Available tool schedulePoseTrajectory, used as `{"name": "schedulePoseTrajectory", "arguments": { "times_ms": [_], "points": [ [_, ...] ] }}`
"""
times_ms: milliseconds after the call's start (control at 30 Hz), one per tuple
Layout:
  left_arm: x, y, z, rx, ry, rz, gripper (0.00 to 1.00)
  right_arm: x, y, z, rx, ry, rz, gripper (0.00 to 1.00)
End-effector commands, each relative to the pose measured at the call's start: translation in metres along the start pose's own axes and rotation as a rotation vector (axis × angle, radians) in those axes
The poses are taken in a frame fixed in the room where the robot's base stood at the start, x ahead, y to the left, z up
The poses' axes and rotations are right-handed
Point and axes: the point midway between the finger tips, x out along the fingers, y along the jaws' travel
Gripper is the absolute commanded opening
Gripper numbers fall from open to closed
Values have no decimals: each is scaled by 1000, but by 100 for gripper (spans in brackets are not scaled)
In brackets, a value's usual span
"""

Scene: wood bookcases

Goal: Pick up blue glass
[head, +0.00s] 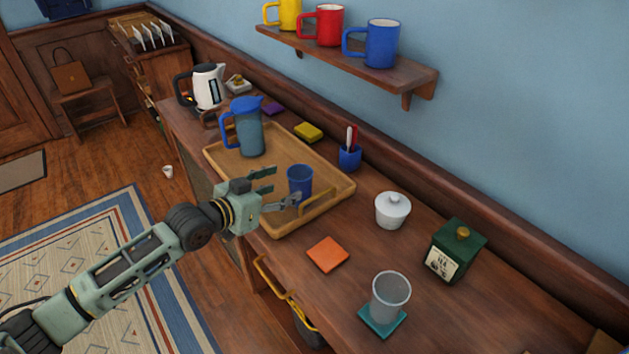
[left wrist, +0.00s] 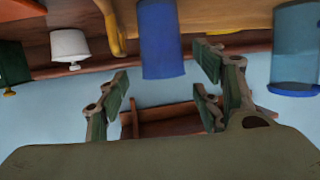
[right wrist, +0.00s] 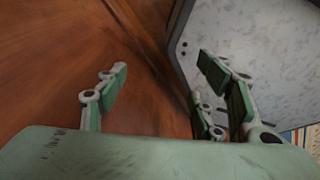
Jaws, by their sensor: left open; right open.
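The blue glass (head: 300,181) stands upright on the wooden tray (head: 326,213), near the tray's front right part. My left gripper (head: 279,187) is open beside the glass, with its fingers reaching toward it from the left. In the left wrist view the blue glass (left wrist: 161,40) appears upside down, ahead of the open fingers and roughly between them. I cannot tell whether a finger touches it. My right gripper (right wrist: 165,90) is open and empty in the right wrist view, with brown wood beyond it. It does not show in the head view.
A blue pitcher (head: 249,130) stands on the same tray behind the glass. A grey glass (head: 390,297) stands on a teal coaster. An orange coaster (head: 328,254), white lidded bowl (head: 392,210) and green tea tin (head: 454,250) are to the right. A mug shelf (head: 349,66) hangs above.

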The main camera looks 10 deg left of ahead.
Motion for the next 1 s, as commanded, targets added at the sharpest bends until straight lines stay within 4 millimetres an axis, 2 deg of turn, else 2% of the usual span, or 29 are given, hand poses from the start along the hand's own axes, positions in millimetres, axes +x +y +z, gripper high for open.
{"name": "schedulePoseTrajectory", "arguments": {
  "times_ms": [233, 500, 700, 1000],
  "points": [
    [21, -1, -1, -2, 2, 0, 60, -2, -9, -1, 2, 0, -11, 62],
    [49, -3, 1, -2, 1, 0, 60, -8, -29, 14, 0, -21, -35, 62],
    [73, -4, 3, -1, 1, 0, 60, -8, -23, 10, -2, -16, -28, 62],
    [78, -4, 4, 1, 0, -1, 60, -8, -12, 1, 2, -2, -14, 62]
  ]
}}
